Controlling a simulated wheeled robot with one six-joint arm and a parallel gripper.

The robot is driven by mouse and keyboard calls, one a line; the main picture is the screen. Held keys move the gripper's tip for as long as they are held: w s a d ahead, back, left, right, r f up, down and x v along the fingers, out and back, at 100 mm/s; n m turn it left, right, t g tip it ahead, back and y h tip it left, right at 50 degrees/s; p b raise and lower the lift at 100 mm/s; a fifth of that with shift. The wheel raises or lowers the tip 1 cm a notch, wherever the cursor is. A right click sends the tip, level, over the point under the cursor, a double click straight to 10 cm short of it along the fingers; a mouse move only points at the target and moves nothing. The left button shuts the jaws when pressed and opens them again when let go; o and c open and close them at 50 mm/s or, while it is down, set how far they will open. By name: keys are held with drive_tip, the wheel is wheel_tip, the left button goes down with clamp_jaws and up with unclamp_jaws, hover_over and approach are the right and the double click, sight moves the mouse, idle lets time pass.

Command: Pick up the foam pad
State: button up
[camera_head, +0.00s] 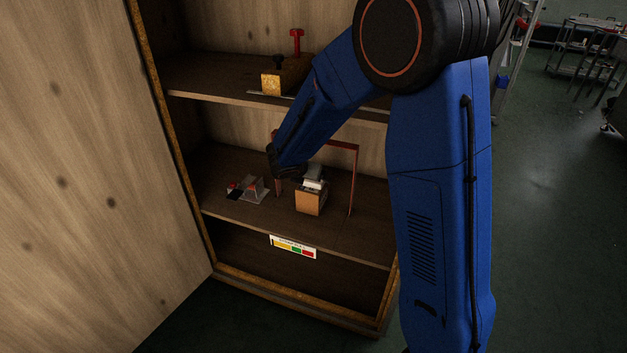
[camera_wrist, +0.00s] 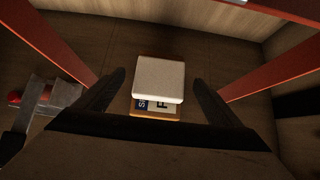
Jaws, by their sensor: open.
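The foam pad (camera_wrist: 160,79) is a pale, rounded square block in the middle of the wrist view. It lies on top of a small box with an orange-brown edge and a printed label (camera_wrist: 157,105). In the head view the box (camera_head: 310,200) stands on the middle shelf, with pale pieces on top, partly hidden by my arm. My gripper (camera_wrist: 160,88) is open, with one dark finger on each side of the pad and a gap on both sides. In the head view the fingers are mostly hidden.
A reddish frame (camera_head: 354,180) stands around the box; its posts flank my gripper. A grey metal piece with a red knob (camera_head: 250,188) lies to the left on the shelf (camera_head: 235,215). The upper shelf (camera_head: 215,83) holds a wooden block (camera_head: 271,83) and a red-topped item (camera_head: 297,40).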

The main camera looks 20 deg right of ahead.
drive_tip(key=shift+x, duration=0.85)
drive_tip(key=c, duration=1.1)
